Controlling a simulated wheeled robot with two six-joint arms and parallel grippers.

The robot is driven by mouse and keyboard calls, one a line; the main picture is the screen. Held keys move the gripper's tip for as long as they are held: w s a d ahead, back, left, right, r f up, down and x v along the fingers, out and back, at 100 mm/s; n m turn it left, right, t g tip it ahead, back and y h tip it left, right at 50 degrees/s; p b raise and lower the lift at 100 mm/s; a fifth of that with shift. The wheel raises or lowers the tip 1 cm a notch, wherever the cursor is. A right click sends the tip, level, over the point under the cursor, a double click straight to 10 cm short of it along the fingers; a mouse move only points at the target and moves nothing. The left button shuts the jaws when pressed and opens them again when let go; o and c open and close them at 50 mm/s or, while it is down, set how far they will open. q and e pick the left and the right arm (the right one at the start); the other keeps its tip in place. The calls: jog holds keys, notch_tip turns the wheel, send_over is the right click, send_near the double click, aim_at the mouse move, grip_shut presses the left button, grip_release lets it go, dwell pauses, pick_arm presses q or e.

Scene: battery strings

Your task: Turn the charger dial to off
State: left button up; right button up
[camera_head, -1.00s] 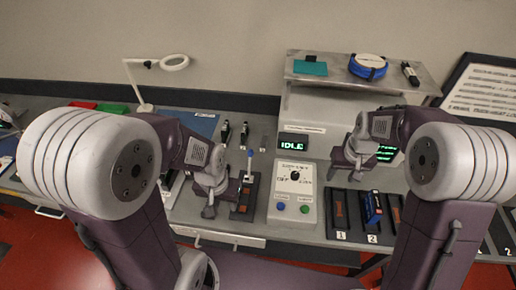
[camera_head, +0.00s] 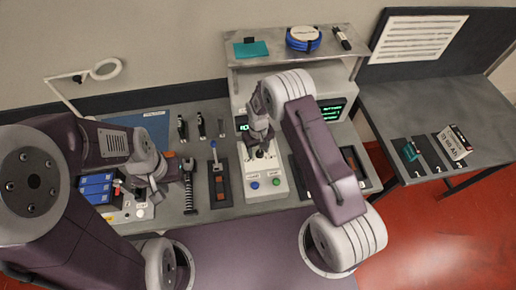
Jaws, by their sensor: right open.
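The white charger panel (camera_head: 265,192) stands in the middle of the bench, with a blue button and a green button at its front. Its dial is hidden behind my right gripper. My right gripper (camera_head: 262,152) is open and points down over the dial area; I cannot tell whether it touches the dial. The display (camera_head: 241,125) behind the panel is mostly covered by my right arm. My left gripper (camera_head: 158,197) is at the left, beside a tray with blue blocks and clear of the charger; its jaws are too small to read.
A black ribbed tool (camera_head: 189,190) lies further left. A shelf (camera_head: 270,60) holds a blue cable coil. A side table (camera_head: 430,110) at the right carries numbered holders.

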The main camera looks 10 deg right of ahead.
jog(key=shift+d+f, duration=0.15)
jog(key=shift+f, duration=0.05)
jog(key=shift+s+d, duration=0.2)
jog(key=shift+d, duration=0.2)
jog(key=shift+r, duration=0.1)
jog(key=shift+c, duration=0.9)
jog(key=shift+a, duration=0.35)
grip_shut()
pick_arm(q)
jog(key=shift+s+d+r, duration=0.2)
jog(key=shift+s+d, duration=0.05)
jog(key=shift+d, duration=0.15)
pick_arm(e)
jog(key=shift+w+d, duration=0.1)
